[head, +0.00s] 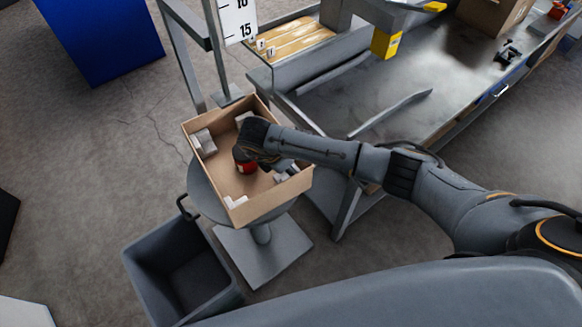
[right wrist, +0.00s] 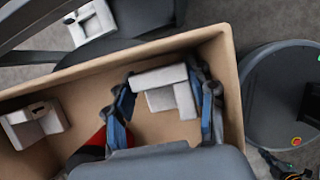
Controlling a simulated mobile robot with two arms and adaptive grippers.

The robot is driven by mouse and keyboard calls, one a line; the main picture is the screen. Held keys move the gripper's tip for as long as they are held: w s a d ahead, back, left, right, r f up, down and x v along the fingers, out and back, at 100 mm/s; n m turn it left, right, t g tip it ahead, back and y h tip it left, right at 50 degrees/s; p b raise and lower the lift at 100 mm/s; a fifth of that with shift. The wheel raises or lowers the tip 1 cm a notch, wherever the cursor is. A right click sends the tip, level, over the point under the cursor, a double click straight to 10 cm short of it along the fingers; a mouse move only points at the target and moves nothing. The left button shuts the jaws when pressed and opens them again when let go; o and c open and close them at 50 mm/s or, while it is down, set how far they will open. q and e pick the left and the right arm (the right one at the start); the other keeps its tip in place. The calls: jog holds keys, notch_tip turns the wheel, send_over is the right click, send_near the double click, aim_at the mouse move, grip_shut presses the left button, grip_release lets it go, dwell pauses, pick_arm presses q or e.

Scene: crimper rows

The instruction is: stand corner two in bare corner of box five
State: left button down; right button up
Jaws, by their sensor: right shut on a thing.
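The open cardboard box (head: 205,180) holds pale grey corner pieces: one at its left (head: 204,143), one at its back (head: 243,117) and one at its front (head: 236,202). My right gripper (head: 272,172) reaches down inside the box, towards its right corner. In the right wrist view my right gripper (right wrist: 165,100) is shut on a pale L-shaped corner piece (right wrist: 168,88), near where two box walls meet. Whether this piece touches the floor of the box cannot be told. Another corner piece (right wrist: 35,122) sits at the left of that view. My left gripper is not in view.
The box stands on a round grey stool (head: 205,195). A grey bin (head: 180,275) is at its lower left. A grey workbench (head: 370,95) lies to the right. Something red (head: 246,166) shows beside my right gripper. A pale piece (right wrist: 92,22) shows beyond the box wall.

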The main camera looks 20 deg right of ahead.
jog(key=o, duration=0.8)
jog(key=shift+c, duration=0.2)
jog(key=shift+r, duration=0.1)
jog(key=v, duration=1.2)
